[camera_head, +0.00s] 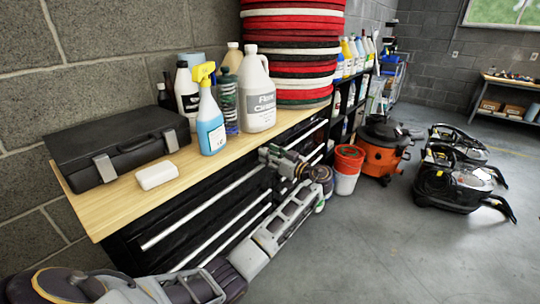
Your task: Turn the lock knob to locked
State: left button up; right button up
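The lock knob cannot be made out. It may be hidden behind my gripper or too small to see. The black drawer cabinet (130,246) with long silver handles and a wooden top (105,208) stands along the wall at the left. My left gripper (268,157) is at the cabinet's front, near the upper edge toward its far end. Its fingers point toward the cabinet front, and I cannot tell whether they touch it or how far apart they are. My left arm reaches in from the bottom left. My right gripper is not in view.
On the wooden top are a black case (118,145), a white block (157,175), a blue spray bottle (210,125) and a white jug (257,95). The floor at right front is clear.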

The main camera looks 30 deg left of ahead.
pick_arm(q)
jog(key=c, duration=0.6)
jog(key=shift+c, duration=0.2)
jog(key=m+p, duration=0.1)
jog(key=m, duration=0.1)
jog(key=shift+r+m+p, duration=0.1)
jog(key=shift+m+p, duration=0.2)
jog(key=shift+m, duration=0.1)
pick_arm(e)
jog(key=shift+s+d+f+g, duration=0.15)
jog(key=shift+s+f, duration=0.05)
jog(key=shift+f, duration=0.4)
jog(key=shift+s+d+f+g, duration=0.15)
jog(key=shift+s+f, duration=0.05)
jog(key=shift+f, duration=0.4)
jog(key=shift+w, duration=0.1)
pick_arm(q)
jog(key=o, duration=1)
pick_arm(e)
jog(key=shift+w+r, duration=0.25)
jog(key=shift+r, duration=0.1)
